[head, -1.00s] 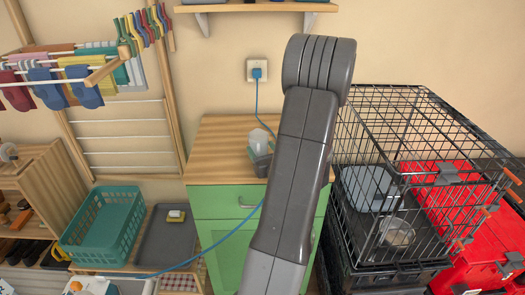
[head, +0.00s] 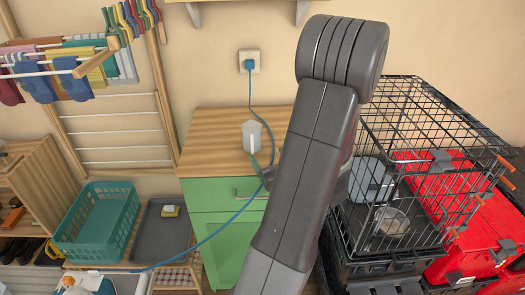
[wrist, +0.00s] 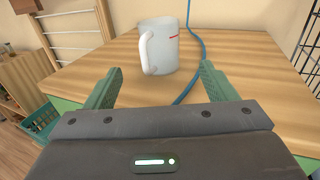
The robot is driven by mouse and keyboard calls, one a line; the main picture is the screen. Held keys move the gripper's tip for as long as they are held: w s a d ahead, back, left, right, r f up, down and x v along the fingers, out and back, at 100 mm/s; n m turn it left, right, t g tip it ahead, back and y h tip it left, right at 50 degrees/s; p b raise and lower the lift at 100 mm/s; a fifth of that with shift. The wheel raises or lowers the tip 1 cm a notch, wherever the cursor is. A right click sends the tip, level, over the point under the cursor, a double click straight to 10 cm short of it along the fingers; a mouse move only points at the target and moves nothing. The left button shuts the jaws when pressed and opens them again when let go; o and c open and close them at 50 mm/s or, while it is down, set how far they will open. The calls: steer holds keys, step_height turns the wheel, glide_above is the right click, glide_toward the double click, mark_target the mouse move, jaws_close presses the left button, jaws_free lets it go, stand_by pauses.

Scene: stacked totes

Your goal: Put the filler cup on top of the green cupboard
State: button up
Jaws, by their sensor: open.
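The filler cup (head: 252,134) is a whitish translucent cup with a handle. It stands upright on the wooden top of the green cupboard (head: 212,196). In the wrist view the cup (wrist: 162,50) stands on the wood just ahead of my gripper (wrist: 161,72), its handle towards the left. My gripper is open, with one green finger to each side, and the cup is beyond the fingertips, apart from them. In the head view my arm hides most of the gripper and the right part of the cupboard.
A blue cable (head: 212,236) runs from a wall socket (head: 248,62) across the cupboard top and down its front. A black wire cage (head: 425,120) and a red box (head: 480,230) stand at the right. A teal basket (head: 97,225) and a grey tray (head: 163,232) are at the left.

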steer(key=shift+v, duration=1.1)
stand_by(0.8)
